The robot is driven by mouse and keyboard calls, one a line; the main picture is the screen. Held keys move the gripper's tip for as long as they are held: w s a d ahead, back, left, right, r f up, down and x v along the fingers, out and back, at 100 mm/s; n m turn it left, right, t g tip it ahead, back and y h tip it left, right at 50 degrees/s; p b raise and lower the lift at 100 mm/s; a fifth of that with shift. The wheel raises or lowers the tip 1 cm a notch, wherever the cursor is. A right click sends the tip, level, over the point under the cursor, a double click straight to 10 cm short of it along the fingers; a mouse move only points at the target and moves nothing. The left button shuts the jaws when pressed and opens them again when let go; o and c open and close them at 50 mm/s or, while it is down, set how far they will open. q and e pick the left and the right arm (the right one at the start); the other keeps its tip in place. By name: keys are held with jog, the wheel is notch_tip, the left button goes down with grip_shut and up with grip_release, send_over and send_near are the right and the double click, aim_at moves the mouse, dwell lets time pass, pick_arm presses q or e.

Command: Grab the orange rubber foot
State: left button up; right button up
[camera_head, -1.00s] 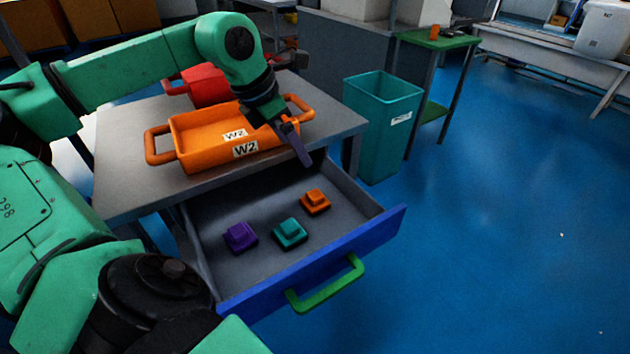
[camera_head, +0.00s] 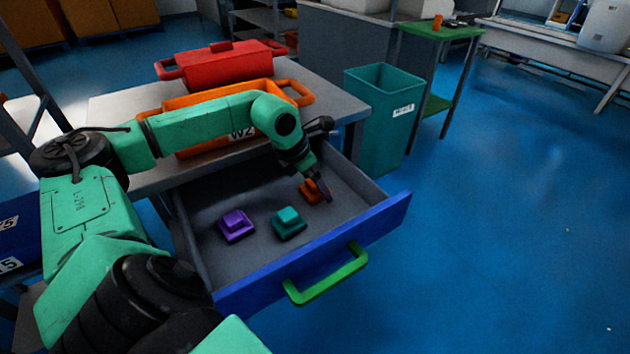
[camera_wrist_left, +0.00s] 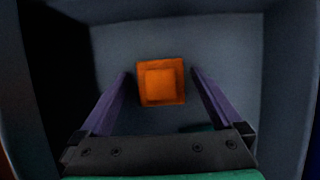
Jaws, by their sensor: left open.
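The orange rubber foot (camera_head: 309,191) is a small square stepped block on the floor of the open drawer (camera_head: 262,285), towards its back right. My left gripper (camera_head: 322,190) is down inside the drawer, right at the foot, and partly covers it in the head view. In the left wrist view the foot (camera_wrist_left: 161,82) lies between the tips of the two open purple fingers (camera_wrist_left: 160,85), with a gap on each side. It cannot be told how far the fingertips are above the drawer floor. My right gripper is not in view.
A teal foot (camera_head: 289,222) and a purple foot (camera_head: 236,226) lie in the same drawer, left of the orange one. The drawer walls rise around the gripper. An orange W2 tray (camera_head: 190,103) and a red container (camera_head: 222,62) stand on the table. A teal bin (camera_head: 383,115) stands to the right.

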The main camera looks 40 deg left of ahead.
pick_arm(q)
jog(key=c, duration=1.4)
jog(key=shift+r, duration=0.1)
jog(key=shift+r, duration=0.1)
